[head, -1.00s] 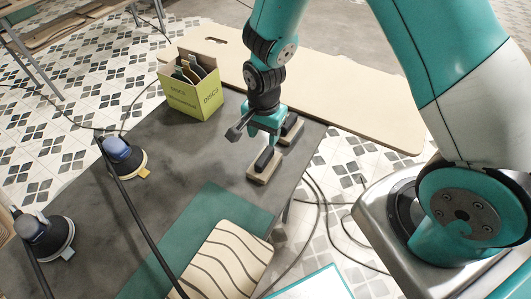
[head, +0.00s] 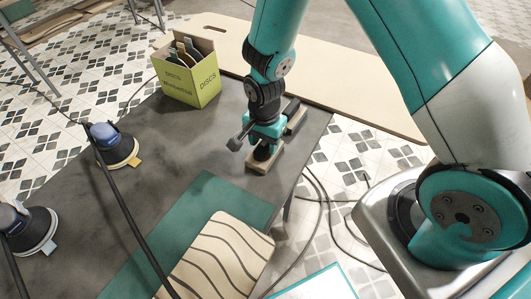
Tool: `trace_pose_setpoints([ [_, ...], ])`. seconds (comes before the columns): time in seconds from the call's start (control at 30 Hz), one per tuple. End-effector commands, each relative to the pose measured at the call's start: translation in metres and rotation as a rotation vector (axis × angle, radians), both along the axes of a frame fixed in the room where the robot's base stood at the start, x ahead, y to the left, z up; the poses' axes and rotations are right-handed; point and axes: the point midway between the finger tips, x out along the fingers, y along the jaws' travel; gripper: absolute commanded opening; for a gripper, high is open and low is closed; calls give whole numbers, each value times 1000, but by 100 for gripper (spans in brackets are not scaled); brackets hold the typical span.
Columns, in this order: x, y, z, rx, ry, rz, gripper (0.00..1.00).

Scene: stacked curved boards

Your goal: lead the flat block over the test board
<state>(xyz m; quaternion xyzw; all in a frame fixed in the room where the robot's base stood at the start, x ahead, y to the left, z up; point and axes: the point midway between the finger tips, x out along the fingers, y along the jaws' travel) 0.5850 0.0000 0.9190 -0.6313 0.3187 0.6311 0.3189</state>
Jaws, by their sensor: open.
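A wooden sanding block (head: 259,166) with a dark grip on top lies on the grey table near its right edge. A second, similar block (head: 296,117) lies just behind it to the right. I cannot tell from their shape which is the flat one. My gripper (head: 264,143) is open, pointing down over the front block, its fingers around or just above the dark grip; the exact contact is hidden. The test board (head: 222,250), pale with dark wavy lines, lies at the front on a green mat (head: 212,190).
A green-yellow box of discs (head: 190,85) stands at the back left. Two sanders (head: 115,148) with hoses are at the left, and a black hose crosses the table towards the board. A large pale board (head: 350,95) lies behind. Bare table lies between block and mat.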

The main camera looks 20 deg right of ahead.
Motion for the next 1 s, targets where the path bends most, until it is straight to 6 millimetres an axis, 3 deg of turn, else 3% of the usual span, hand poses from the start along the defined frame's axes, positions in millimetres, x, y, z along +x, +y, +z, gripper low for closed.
trace_pose_setpoints([
  [0.17, 0, 0, 1, 0, 0, 0, 49],
  [0.37, 0, 0, 1, 0, 0, 0, 3],
  [0.67, 0, 0, 4, 0, 0, 0, 3],
  [1.0, 0, 0, 26, -1, 1, 0, 3],
])
